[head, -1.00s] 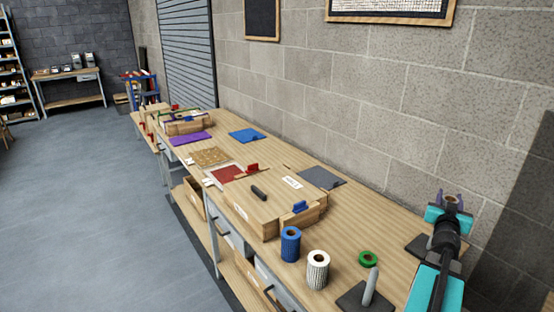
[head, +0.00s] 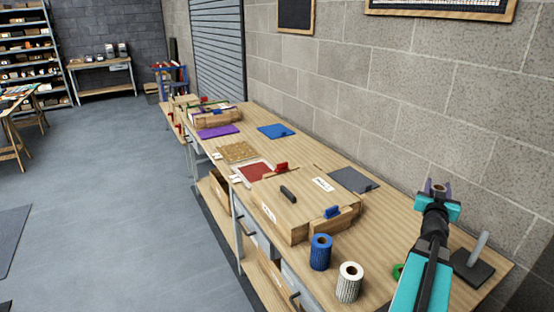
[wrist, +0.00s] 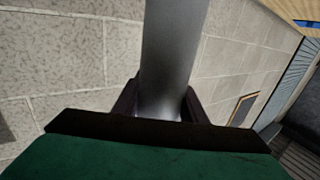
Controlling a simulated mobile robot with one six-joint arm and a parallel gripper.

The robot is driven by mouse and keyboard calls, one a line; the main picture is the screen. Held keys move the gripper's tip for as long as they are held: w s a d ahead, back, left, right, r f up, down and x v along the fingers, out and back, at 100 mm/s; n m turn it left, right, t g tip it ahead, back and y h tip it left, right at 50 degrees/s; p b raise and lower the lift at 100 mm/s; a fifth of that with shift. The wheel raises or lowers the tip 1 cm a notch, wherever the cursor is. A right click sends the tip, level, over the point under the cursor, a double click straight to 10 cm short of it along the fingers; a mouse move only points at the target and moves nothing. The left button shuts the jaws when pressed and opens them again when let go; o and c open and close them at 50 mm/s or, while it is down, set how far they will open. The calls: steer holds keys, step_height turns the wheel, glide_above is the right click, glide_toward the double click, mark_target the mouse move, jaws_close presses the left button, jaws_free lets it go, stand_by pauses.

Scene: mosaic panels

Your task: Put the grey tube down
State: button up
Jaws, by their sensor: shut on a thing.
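My gripper (head: 437,192) is at the right in the head view, raised above the back right part of the bench, near the wall. It is shut on the grey tube, whose open round end (head: 438,187) shows between the fingers. In the wrist view the grey tube (wrist: 172,55) is a smooth cylinder standing between the two dark fingers and running out of the top of the picture. The tube is clear of the bench (head: 400,222). Its lower part is hidden in the head view.
A dark base with a grey upright peg (head: 478,250) stands right of my arm. A green ring (head: 398,270) is partly hidden behind my arm. A blue roll (head: 320,252) and a white roll (head: 348,282) stand at the front edge. A wooden box (head: 290,205) lies farther left.

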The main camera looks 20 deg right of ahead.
steer(key=shift+w, duration=0.15)
steer(key=w+a+f+n+t+y+b, duration=0.2)
steer(key=w+a+f+y+b, duration=0.1)
steer(key=w+a, duration=0.4)
steer(key=w+a+f+n+t+y+b, duration=0.3)
steer(key=w+a+f, duration=0.3)
steer(key=a, duration=0.4)
steer(key=shift+w+a+f+n+t+y, duration=0.3)
steer(key=shift+w+a+y, duration=0.1)
steer(key=shift+w, duration=0.1)
steer(key=shift+d, duration=0.1)
step_height(320, 180, down, 6)
steer(key=b, duration=0.1)
steer(key=shift+f, duration=0.15)
steer(key=shift+f+b, duration=0.3)
steer(key=shift+f, duration=1.5)
